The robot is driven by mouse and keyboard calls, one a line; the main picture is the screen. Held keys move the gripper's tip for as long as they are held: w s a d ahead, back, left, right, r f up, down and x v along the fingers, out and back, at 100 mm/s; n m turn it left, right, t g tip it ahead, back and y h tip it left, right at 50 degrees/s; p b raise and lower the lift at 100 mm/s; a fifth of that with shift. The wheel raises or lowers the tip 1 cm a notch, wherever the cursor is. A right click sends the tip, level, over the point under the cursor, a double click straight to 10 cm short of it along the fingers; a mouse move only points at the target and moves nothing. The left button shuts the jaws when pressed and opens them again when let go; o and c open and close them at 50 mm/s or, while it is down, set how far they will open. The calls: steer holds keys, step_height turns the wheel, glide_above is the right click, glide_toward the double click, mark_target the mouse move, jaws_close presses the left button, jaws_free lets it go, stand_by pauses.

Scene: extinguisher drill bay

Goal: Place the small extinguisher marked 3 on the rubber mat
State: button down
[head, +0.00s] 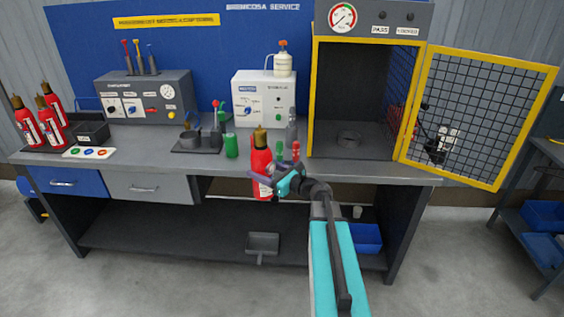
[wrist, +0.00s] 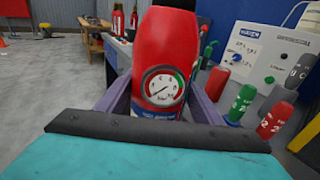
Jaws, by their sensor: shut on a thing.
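My gripper (head: 268,182) is shut on a red extinguisher (head: 261,160) with a dark, brassy top, held upright at the front edge of the bench. The wrist view shows this extinguisher (wrist: 165,45) close up between the fingers, with a round gauge facing the camera. Its number cannot be read. Several similar red extinguishers (head: 28,128) stand at the bench's far left on a dark flat base (head: 40,150). Another dark pad (head: 190,149) lies mid-bench under metal cups. I cannot tell which of these is the rubber mat.
Green (head: 231,146) and red (head: 296,151) small cylinders stand close to the held extinguisher. A yellow-framed cabinet (head: 318,95) stands to the right, its mesh door (head: 480,115) swung open. A white control box (head: 264,100) stands behind.

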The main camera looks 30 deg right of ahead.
steer(key=s+a+f+n+g+y, duration=0.1)
steer(key=s+a+n+g+y, duration=0.2)
steer(key=a, duration=0.9)
steer(key=s+a+f+n+g+y+b, duration=0.1)
steer(key=s+a+n+g+y, duration=0.2)
steer(key=a, duration=1)
steer(key=s+y, duration=0.2)
steer(key=shift+s+n, duration=0.3)
steer(key=shift+n, duration=0.1)
steer(key=shift+w+r, duration=0.1)
steer(key=shift+w, duration=0.05)
